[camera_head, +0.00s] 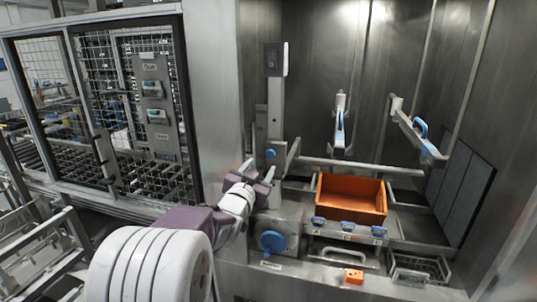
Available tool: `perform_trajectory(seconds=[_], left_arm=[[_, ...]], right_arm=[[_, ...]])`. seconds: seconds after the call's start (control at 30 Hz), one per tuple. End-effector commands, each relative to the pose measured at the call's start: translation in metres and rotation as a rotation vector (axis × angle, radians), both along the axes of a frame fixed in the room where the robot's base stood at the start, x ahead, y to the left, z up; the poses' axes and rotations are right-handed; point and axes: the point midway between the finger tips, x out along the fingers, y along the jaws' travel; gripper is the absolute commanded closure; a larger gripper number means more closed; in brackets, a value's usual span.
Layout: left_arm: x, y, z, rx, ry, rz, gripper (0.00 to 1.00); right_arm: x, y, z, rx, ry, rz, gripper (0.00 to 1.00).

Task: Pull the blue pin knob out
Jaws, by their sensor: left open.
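A small round blue knob (270,154), which looks like the pin knob, sits low on the upright metal post in the middle of the view. My left gripper (259,170) is just below and to the left of this knob. Its two fingers are spread apart and point up towards the post, with nothing seen between them. The knob shows in the clear above the fingers; whether a finger touches it I cannot tell. My right gripper is not in view.
A larger blue round knob (272,242) is on the front panel below my gripper. An orange bin (350,198) stands in the metal bay at the right, with blue-handled arms (341,125) above it. A mesh door (125,105) fills the left.

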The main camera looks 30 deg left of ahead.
Motion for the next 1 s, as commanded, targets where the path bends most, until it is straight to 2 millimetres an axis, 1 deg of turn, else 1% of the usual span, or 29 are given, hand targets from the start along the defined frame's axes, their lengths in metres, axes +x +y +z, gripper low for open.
perform_trajectory(seconds=[0.03,0.2,0.3,0.4,0.53,0.73,0.77,0.8,0.87,0.9,0.93,1.0], left_arm=[[0.009,0.002,0.002,-0.003,0.004,-0.001,0.48],[0.045,0.010,0.004,-0.003,0.004,-0.002,0.48],[0.062,0.014,0.003,-0.003,0.004,0.000,0.48],[0.074,0.017,0.003,-0.002,0.002,-0.001,0.48],[0.080,0.019,0.001,-0.002,0.002,0.000,0.48],[0.080,0.019,0.000,-0.001,0.001,-0.001,0.48],[0.080,0.019,0.000,-0.001,0.001,-0.001,0.54],[0.080,0.019,0.000,-0.001,0.001,-0.001,0.65],[0.080,0.019,0.000,-0.001,0.002,0.000,0.82],[0.080,0.019,0.000,-0.001,0.002,0.000,0.93],[0.080,0.019,0.000,-0.001,0.002,0.000,1.00],[0.080,0.019,0.000,-0.001,0.002,0.000,1.00]], right_arm=[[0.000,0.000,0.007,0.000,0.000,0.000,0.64],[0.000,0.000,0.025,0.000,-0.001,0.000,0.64],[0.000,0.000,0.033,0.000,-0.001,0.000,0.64],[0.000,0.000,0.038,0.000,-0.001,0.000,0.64],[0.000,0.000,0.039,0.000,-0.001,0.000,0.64],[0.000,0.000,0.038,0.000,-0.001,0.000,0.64],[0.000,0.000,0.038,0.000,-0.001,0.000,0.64],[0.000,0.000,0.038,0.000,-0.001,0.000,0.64],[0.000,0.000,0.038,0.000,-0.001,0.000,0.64],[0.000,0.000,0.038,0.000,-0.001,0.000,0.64],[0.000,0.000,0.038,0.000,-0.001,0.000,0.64],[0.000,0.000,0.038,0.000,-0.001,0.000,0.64]])
